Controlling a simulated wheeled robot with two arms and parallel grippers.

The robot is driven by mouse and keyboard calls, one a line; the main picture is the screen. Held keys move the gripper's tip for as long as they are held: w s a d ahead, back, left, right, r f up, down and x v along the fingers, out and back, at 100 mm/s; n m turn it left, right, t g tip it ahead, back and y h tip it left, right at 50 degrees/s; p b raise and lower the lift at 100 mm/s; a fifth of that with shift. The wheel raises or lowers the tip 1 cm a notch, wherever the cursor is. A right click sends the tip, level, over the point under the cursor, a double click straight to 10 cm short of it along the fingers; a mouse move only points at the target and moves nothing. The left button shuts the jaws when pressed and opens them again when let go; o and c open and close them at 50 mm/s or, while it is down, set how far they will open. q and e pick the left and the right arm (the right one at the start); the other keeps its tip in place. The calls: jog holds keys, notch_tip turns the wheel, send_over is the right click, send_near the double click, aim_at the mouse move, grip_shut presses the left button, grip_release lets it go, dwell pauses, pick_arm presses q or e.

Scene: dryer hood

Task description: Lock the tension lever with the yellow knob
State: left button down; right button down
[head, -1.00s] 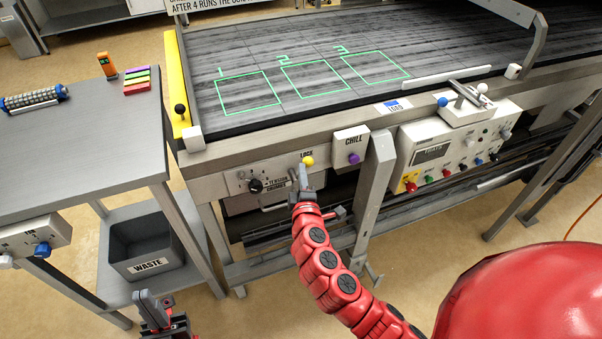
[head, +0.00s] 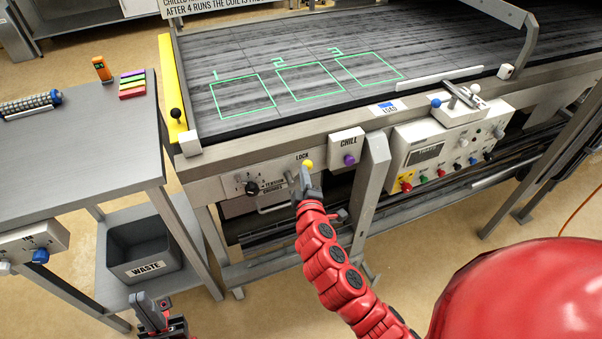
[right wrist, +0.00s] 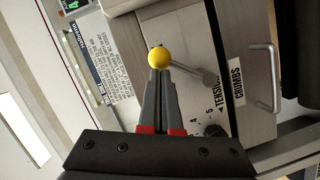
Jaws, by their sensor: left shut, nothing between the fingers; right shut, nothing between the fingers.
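The yellow knob (head: 308,163) is a small ball just below the LOCK label on the front panel. It also shows in the right wrist view (right wrist: 159,57). A grey metal rod (right wrist: 194,71) of the tension lever runs from behind the knob to the lower right there. My right gripper (right wrist: 160,74) is shut and empty, with its fingertips right at the knob; I cannot tell whether they touch. The same gripper (head: 306,178) partly hides the lever in the head view. My left gripper (head: 142,300) is low at the bottom left, shut and empty, away from the panel.
A black tension dial (head: 252,188) sits left of the lever, above a handle (right wrist: 264,78). The CHILL box with its purple button (head: 349,159) and a grey frame post (head: 371,185) stand close on the right. A WASTE bin (head: 146,252) is at lower left.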

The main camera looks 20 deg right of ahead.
jog(key=d+m+p, duration=0.1)
jog(key=d+m, duration=0.1)
jog(key=shift+f+m+g+y+p, duration=0.2)
jog(key=shift+m+g+y+p, duration=0.1)
jog(key=shift+g+y+p, duration=0.1)
jog(key=shift+d+f+m+y+p, duration=0.25)
jog(key=shift+d+f+m+p, duration=0.15)
jog(key=shift+f+m, duration=0.25)
jog(key=shift+d+f+m+y+p, duration=0.35)
jog(key=shift+f+m+p, duration=0.15)
jog(key=shift+m, duration=0.2)
jog(key=shift+d+f+m+y+p, duration=0.2)
jog(key=shift+d+f+m+p, duration=0.2)
jog(key=shift+f+m, duration=0.25)
jog(key=shift+w, duration=0.1)
